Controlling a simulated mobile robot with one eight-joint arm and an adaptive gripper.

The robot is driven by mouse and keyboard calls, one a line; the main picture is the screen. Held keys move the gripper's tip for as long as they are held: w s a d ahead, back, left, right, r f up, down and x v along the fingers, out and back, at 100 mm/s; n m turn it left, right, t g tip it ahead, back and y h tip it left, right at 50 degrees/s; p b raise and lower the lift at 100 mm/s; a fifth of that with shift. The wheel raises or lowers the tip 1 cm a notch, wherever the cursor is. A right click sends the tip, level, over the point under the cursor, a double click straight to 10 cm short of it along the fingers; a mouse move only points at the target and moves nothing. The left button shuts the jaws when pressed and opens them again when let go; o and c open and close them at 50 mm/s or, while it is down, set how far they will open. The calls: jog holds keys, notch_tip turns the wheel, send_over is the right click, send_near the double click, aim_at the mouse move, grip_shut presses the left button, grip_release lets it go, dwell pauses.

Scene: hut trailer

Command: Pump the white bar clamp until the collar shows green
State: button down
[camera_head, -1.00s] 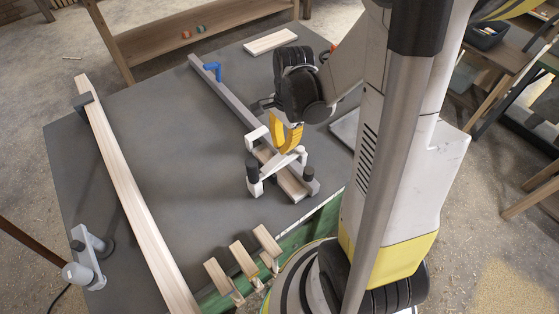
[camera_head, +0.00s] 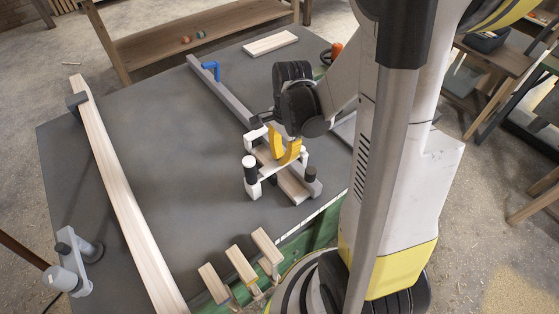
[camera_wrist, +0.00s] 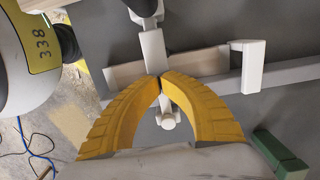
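The white bar clamp (camera_head: 249,163) stands near the front right of the grey table, with white arms and dark cylindrical parts, around a wooden piece (camera_head: 292,186) beside a long grey bar (camera_head: 235,105). In the wrist view a white lever-like part (camera_wrist: 153,48) of the clamp runs under my fingertips. My gripper (camera_head: 287,157) is low over the clamp. Its yellow fingers meet at the tips in the wrist view (camera_wrist: 161,78), at the white part; I cannot tell whether they grip it or only touch it. No green on a collar shows.
A blue clamp (camera_head: 210,68) sits at the bar's far end. A long wooden plank (camera_head: 122,190) lies at left, with a grey clamp (camera_head: 78,265) near it. Several small wooden pieces (camera_head: 240,263) stand at the front edge. The table's middle left is clear.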

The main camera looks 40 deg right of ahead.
jog(key=shift+d+r, duration=0.1)
jog(key=shift+r, duration=0.1)
jog(key=shift+d+r+p, duration=0.15)
jog(key=shift+d+r, duration=0.1)
jog(key=shift+d, duration=0.5)
jog(key=shift+d+r+p, duration=0.15)
jog(key=shift+d+r, duration=0.05)
jog(key=shift+d, duration=0.55)
jog(key=shift+r, duration=0.1)
notch_tip(320, 180, up, 12)
jog(key=d, duration=0.1)
